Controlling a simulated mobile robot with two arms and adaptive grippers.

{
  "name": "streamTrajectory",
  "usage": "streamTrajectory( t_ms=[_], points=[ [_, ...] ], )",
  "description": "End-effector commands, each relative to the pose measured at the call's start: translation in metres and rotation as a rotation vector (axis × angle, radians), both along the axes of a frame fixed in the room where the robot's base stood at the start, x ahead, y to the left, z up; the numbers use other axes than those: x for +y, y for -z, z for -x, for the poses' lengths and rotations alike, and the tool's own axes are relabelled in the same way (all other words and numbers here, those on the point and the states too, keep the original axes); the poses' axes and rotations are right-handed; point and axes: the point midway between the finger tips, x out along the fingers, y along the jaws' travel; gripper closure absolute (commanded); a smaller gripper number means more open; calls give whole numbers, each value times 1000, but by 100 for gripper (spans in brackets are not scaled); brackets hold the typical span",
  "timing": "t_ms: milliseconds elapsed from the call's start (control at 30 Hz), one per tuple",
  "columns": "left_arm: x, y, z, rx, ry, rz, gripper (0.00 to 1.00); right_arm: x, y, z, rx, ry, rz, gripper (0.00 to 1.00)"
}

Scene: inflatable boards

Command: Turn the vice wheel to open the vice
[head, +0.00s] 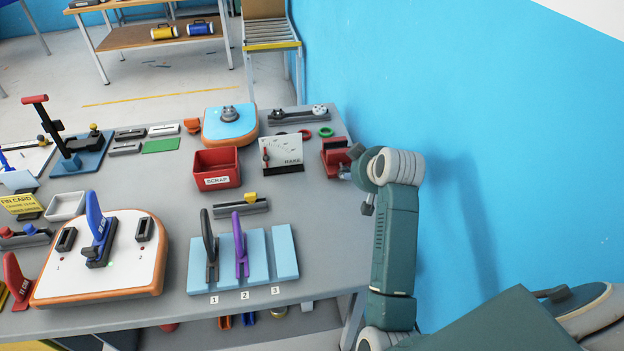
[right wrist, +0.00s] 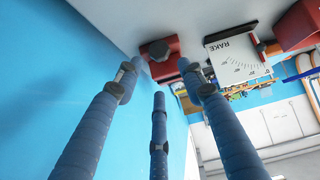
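The red vice (head: 335,157) sits at the right edge of the grey table. In the right wrist view the red vice body (right wrist: 166,68) shows between my fingertips, with a dark faceted knob that looks like its wheel (right wrist: 155,50). My right gripper (right wrist: 158,78) has its blue fingers spread apart, with nothing between them. Its fingertips appear close to the vice; I cannot tell whether they touch it. In the head view my right arm's wrist hides most of this gripper and part of the vice's right side. My left gripper is not in view.
A white RAKE card (head: 282,152) stands just left of the vice, with a red SCRAP bin (head: 217,168) beyond it. A green ring (head: 326,131) lies behind the vice. The blue wall (head: 480,110) is to the right.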

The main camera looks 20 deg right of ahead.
Motion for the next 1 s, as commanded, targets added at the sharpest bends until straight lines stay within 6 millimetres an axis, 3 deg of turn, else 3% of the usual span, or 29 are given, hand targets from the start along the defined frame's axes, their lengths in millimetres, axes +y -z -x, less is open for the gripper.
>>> streamTrajectory(
  t_ms=[167, 300, 400, 700, 1000],
  points=[
    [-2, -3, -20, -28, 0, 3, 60, -4, 9, -8, 6, 5, -11, 60],
    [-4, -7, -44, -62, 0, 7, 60, -7, 27, -25, 7, 4, -11, 60],
    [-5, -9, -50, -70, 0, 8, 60, -10, 41, -40, 7, 3, -11, 60],
    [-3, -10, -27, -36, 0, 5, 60, -17, 70, -69, 4, 5, -9, 60],
    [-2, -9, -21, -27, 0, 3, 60, -19, 76, -74, 3, 5, -7, 60]
  ],
)
